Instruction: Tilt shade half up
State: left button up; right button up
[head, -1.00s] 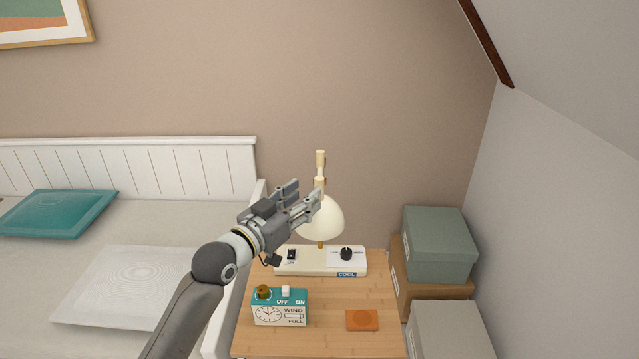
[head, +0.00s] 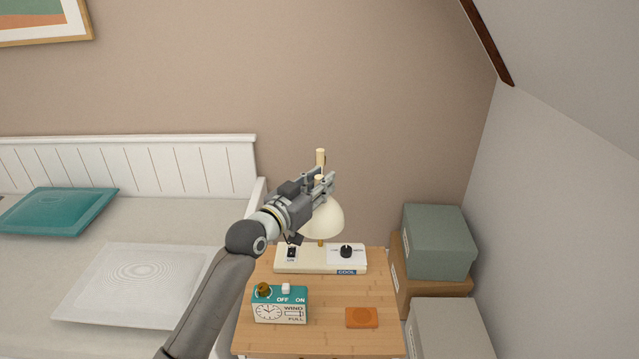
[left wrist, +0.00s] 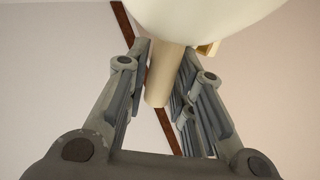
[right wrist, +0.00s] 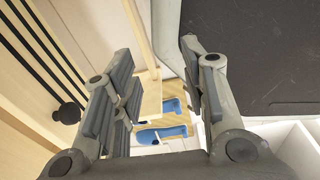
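The cream lamp shade (head: 328,218) is a dome hanging open side down over the white lamp base (head: 318,264). A cream post (head: 320,157) rises above it. My left gripper (head: 328,182) is in front of the lamp, just above the shade, and hides part of the post. In the left wrist view the shade (left wrist: 205,14) fills the top, and a cream rod (left wrist: 165,78) stands between the fingers of my left gripper (left wrist: 163,95). Those fingers are apart; contact with the rod is unclear. My right gripper (right wrist: 155,90) is open and empty, away from the lamp.
On the wooden nightstand (head: 345,292) are a teal-and-white clock box (head: 280,308) and an orange coaster (head: 362,317). Storage boxes (head: 440,245) stand at right, a bed (head: 210,210) at left. Blue objects (right wrist: 165,130) lie beyond my right fingers.

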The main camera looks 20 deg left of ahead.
pick_arm(q)
grip_shut()
jog(key=shift+r+p, duration=0.2)
jog(key=shift+p, duration=0.3)
jog(key=g+p, duration=0.1)
jog(key=p, duration=0.3)
jog(key=w+r+n+g+p, duration=0.1)
jog(key=p, duration=0.3)
jog(key=r+n+g+p, duration=0.1)
jog(key=p, duration=0.3)
jog(key=shift+w+a+g+y+p, duration=0.2)
jog(key=shift+a+g+y+p, duration=0.1)
jog(key=shift+g+y, duration=0.1)
jog(key=shift+w+n+g+p, duration=0.25)
jog(key=shift+n+g+p, duration=0.25)
jog(key=shift+p, duration=0.65)
